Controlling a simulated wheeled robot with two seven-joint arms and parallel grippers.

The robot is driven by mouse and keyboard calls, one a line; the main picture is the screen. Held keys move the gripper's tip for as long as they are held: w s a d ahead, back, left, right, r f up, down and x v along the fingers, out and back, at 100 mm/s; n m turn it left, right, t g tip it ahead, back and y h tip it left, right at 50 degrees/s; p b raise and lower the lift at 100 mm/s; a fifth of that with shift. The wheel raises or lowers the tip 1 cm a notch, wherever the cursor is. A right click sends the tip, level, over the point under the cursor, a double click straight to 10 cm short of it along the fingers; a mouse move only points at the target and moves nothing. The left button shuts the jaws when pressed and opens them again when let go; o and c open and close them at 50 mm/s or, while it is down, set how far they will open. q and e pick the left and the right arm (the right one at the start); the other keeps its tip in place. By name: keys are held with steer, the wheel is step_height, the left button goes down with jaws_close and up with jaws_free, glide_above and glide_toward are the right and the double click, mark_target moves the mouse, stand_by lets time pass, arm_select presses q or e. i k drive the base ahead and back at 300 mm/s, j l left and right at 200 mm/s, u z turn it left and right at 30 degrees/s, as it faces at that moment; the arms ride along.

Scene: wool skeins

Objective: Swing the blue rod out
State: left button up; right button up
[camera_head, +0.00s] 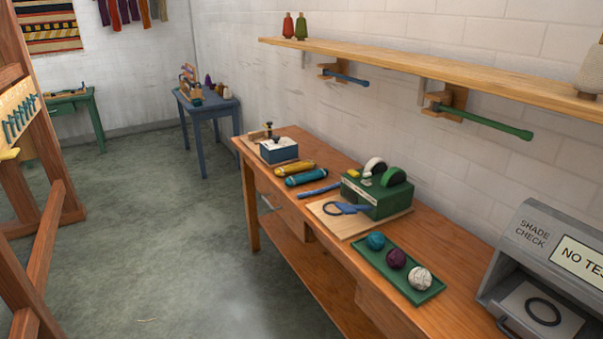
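The blue rod (346,78) is mounted on a small wooden wall bracket (326,71) under the long shelf. It points to the right and slightly down in the picture, and looks close to the wall; its exact angle to the wall is hard to tell. A longer green rod (485,122) sits on a second wooden bracket (448,100) further right and also points right. Nothing hangs on either rod. Neither of my grippers shows in the head view.
The wooden shelf (430,68) runs above both rods. Below is a wooden workbench (275,217) with a green device (375,196), a green tray (372,258) of yarn balls and a grey shade-check box (540,240). Open floor (150,220) lies left of it. A wooden frame (45,245) stands far left.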

mark_target(326, 73)
steer(key=i+l, duration=0.1)
steer(key=l, duration=0.3)
steer(key=i+l, duration=0.15)
steer(key=l, duration=0.25)
steer(key=i+j, duration=0.15)
steer(key=j, duration=0.25)
steer(key=i+j, duration=0.15)
steer(key=j, duration=0.25)
steer(key=i+j, duration=0.15)
steer(key=j, duration=0.25)
steer(key=i+j, duration=0.2)
steer(key=j, duration=0.15)
steer(key=i+j, duration=0.15)
steer(key=j, duration=0.25)
steer(key=z, duration=1.85)
